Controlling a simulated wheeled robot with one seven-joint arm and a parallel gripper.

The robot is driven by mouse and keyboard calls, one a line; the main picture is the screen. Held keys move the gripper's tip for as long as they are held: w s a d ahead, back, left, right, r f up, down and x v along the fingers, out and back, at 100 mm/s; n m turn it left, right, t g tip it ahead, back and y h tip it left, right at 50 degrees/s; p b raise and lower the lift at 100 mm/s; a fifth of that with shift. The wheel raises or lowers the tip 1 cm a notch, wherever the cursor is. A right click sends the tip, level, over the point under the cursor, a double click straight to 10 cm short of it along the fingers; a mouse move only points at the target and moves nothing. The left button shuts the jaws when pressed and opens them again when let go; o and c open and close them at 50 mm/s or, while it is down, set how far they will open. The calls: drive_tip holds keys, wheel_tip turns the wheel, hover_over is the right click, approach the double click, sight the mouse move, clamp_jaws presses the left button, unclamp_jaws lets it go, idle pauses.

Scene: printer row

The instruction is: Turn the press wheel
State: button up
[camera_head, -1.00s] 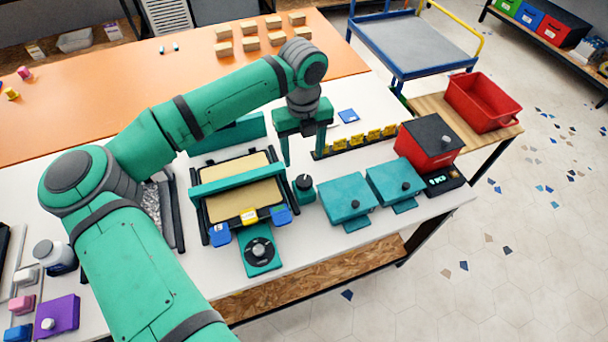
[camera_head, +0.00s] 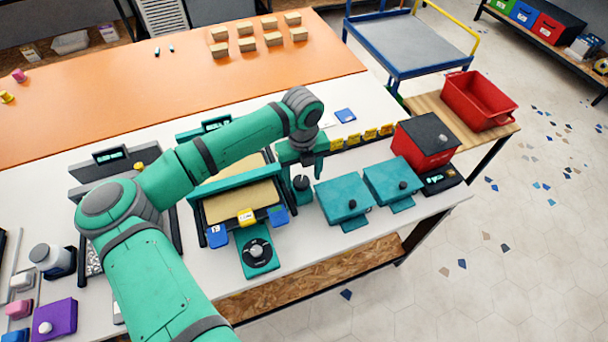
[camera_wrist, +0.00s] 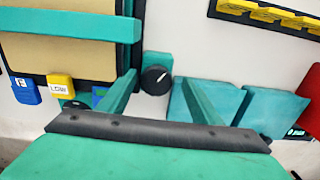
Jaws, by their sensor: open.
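A dark round wheel (camera_head: 301,183) with a teal base stands just right of the press (camera_head: 232,203), which has a teal crossbar over a tan bed. In the wrist view the wheel (camera_wrist: 156,78) shows a white pointer line on its top. My gripper (camera_head: 304,171) is open above the wheel, pointing down. In the wrist view its fingertips (camera_wrist: 160,84) lie on either side of the wheel, with gaps; contact cannot be told. A second round dial (camera_head: 257,250) sits on a teal plate in front of the press. The frames do not label which is the press wheel.
Two teal boxes with black knobs (camera_head: 343,199) (camera_head: 392,181) stand close on the right. Blue and yellow tags (camera_head: 246,217) line the press's front edge. Yellow blocks (camera_head: 370,135) stand behind on a dark rail. A red box (camera_head: 426,142) is farther right.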

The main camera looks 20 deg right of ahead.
drive_tip(key=shift+w+a, duration=0.1)
drive_tip(key=shift+a, duration=0.4)
drive_tip(key=shift+c, duration=1.3)
drive_tip(key=c, duration=0.8)
